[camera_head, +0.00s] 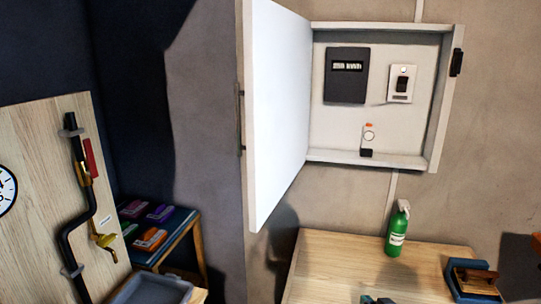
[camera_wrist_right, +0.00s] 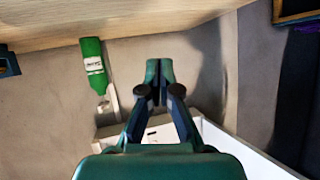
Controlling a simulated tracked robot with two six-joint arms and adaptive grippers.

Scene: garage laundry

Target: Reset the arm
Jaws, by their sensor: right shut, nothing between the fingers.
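My right gripper (camera_head: 378,300) shows only as small teal tips at the bottom edge of the head view, in front of the wooden table. In the right wrist view, the right gripper (camera_wrist_right: 159,72) is seen whole, its two teal fingers together with nothing held. The wrist picture is upside down, with the wooden table (camera_wrist_right: 120,22) at the top and the wall cabinet (camera_wrist_right: 108,132) at the bottom, partly hidden behind the gripper. My left gripper is in neither view.
The cabinet's white door (camera_head: 275,110) hangs wide open. A green bottle (camera_head: 397,232) stands on the wooden table (camera_head: 335,260). A blue tray (camera_head: 470,277) with a brown object lies to its right. A board with pipes (camera_head: 50,200) and a low shelf (camera_head: 183,226) are at left.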

